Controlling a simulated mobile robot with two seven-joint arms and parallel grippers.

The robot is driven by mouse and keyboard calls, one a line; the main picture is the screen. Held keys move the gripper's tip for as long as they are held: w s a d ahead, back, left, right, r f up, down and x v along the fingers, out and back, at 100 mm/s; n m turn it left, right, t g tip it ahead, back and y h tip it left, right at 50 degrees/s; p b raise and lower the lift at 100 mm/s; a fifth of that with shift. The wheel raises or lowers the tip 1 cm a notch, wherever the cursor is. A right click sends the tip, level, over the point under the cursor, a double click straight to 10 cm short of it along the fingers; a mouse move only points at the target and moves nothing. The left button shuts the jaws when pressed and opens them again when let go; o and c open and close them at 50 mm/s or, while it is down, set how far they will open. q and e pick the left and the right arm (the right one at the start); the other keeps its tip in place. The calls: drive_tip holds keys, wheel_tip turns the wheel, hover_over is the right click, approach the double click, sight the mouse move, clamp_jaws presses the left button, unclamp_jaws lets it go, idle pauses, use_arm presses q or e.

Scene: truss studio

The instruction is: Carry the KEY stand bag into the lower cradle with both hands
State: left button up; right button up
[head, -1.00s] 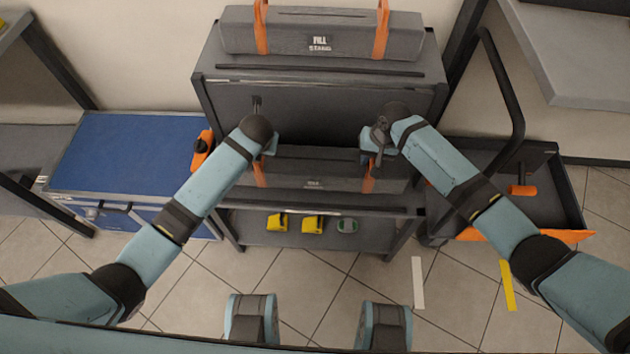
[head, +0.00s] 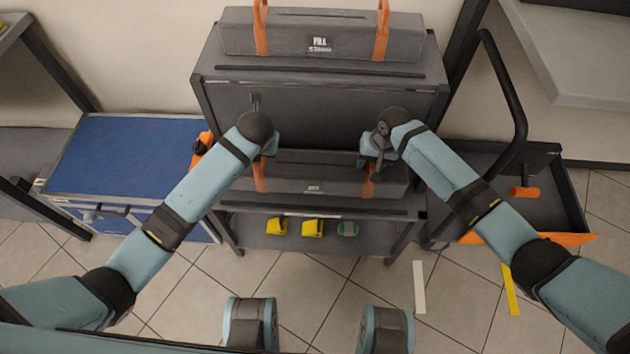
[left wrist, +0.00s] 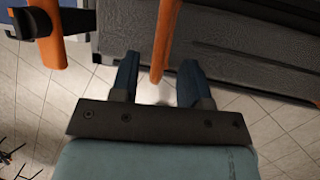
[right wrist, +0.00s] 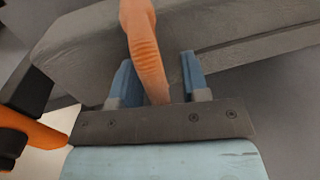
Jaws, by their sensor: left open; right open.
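A long grey bag with orange straps (head: 325,182) rests on the middle shelf of the rack; its small label is too blurred to read. Another grey bag (head: 350,36), labelled "FILL STAND", sits on the rack's top. My left gripper (head: 266,147) is at the lower bag's left strap, its fingers apart on either side of the orange strap (left wrist: 166,38) in the left wrist view. My right gripper (head: 368,162) is at the right strap, which runs between its open fingers (right wrist: 143,45) in the right wrist view. Neither gripper is closed on a strap.
A blue-topped cabinet (head: 120,155) with an orange tool stands left. A dark cart (head: 560,200) with an orange edge stands right. Tiled floor in front is mostly clear.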

drive_tip(key=shift+r, duration=0.25)
use_arm(q)
drive_tip(key=v, duration=0.7)
use_arm(e)
wheel_tip(320, 180, up, 11)
drive_tip(key=d, duration=0.2)
drive_tip(key=shift+d+r, duration=0.15)
